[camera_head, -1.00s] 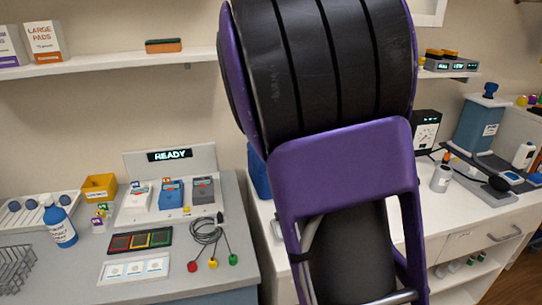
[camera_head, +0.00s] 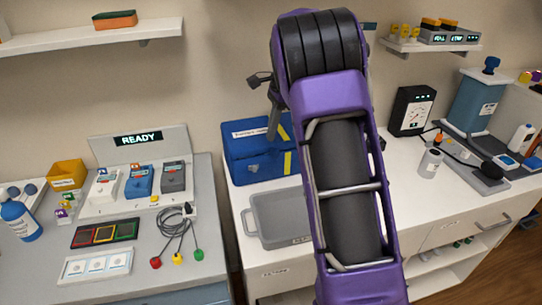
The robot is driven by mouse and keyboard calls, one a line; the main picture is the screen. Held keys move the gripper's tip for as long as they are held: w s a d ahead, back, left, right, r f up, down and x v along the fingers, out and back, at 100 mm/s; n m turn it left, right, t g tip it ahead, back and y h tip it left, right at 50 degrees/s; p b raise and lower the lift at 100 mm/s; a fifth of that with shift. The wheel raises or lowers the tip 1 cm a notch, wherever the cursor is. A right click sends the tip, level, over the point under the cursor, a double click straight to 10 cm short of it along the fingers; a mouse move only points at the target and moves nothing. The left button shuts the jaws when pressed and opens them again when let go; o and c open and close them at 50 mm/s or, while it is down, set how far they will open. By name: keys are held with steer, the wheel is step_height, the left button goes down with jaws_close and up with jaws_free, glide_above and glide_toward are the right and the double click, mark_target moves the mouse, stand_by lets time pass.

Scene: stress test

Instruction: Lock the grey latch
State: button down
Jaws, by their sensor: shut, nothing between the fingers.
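The grey latch seems to be on the dark grey unit (camera_head: 173,177), at the right of three units on the board under the READY display. Its lever is too small to tell its position. A white unit (camera_head: 104,187) and a blue unit (camera_head: 139,181) stand to its left. The end of my arm shows partly beside my purple and black elbow. My gripper (camera_head: 272,134) seems to point down, in front of the blue box, shut and empty. It is right of the grey unit and apart from it. My arm hides part of its mount.
A blue box (camera_head: 252,166) and a grey tray (camera_head: 269,231) stand on the right counter. Cables with coloured ends (camera_head: 178,240), a colour-striped panel (camera_head: 104,233) and a white card (camera_head: 95,267) lie before the units. A shelf (camera_head: 75,38) is above. A gauge (camera_head: 411,111) stands right of my arm.

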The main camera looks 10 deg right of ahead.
mark_target(254, 168)
steer(key=shift+f, duration=0.15)
steer(key=shift+s+f, duration=0.1)
steer(key=b+x, duration=0.1)
steer(key=x, duration=0.8)
steer(key=shift+a+f, duration=0.2)
steer(key=shift+f, duration=0.15)
steer(key=shift+s+a+r+p, duration=0.15)
steer(key=shift+a+p, duration=0.45)
steer(key=shift+a, duration=0.6)
